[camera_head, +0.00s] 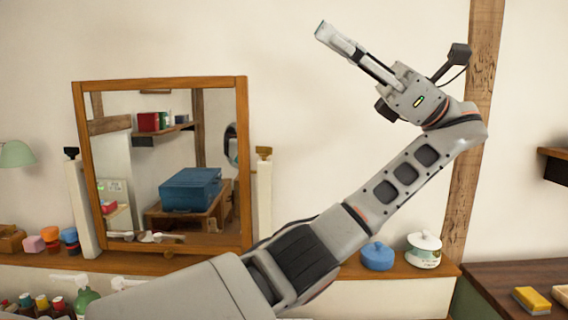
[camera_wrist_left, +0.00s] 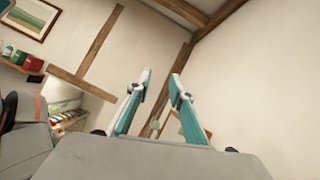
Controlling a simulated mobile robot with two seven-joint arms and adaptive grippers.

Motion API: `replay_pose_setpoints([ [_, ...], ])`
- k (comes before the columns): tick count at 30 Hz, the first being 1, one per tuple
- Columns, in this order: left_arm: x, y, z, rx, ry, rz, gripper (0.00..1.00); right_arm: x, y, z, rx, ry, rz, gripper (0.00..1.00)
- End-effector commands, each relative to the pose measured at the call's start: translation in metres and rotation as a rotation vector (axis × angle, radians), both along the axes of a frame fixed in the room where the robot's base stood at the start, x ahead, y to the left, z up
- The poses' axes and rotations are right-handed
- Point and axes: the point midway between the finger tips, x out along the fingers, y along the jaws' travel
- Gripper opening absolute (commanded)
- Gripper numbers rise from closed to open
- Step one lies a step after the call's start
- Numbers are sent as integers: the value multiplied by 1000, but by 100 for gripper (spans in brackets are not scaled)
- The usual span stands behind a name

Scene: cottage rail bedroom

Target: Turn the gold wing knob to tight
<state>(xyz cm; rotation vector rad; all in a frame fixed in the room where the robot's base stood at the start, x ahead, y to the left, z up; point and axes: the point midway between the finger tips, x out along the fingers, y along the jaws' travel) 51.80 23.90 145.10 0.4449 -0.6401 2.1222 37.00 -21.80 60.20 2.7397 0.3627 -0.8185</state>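The gold wing knob (camera_head: 263,153) sits on top of the white post (camera_head: 264,205) at the right side of the wood-framed mirror (camera_head: 243,165). A similar black knob (camera_head: 71,153) tops the left post. My left gripper (camera_head: 325,32) is raised well above and right of the gold knob, apart from it and pointing up and left. In the left wrist view my left gripper (camera_wrist_left: 160,76) has its two fingers spread with nothing between them. The gold knob cannot be made out in the wrist view. My right gripper is not in view.
The mirror stands on a wooden ledge (camera_head: 330,268). A blue lidded pot (camera_head: 377,257) and a white lidded jar (camera_head: 424,251) stand to its right. Colored blocks (camera_head: 50,240) and bottles (camera_head: 58,305) are at the left. Bare wall lies between the gold knob and my raised gripper.

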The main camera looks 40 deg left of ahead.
Motion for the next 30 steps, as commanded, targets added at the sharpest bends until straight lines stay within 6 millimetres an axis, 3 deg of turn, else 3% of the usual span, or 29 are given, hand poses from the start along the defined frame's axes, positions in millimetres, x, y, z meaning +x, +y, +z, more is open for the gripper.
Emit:
replay_pose_setpoints([
  [1, 33, 33, -38, -112, 44, -93, 22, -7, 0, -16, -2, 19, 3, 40],
  [4, 78, 85, -98, -314, 68, -244, 22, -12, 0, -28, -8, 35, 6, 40],
  [7, 108, 115, -152, -474, 67, -339, 22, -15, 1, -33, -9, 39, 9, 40],
  [11, 128, 131, -195, -599, 55, -402, 22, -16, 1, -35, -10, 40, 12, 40],
  [15, 133, 140, -208, -641, 46, -420, 22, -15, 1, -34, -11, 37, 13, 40],
  [30, 119, 204, -206, -637, 44, -418, 22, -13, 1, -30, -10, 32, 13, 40],
])
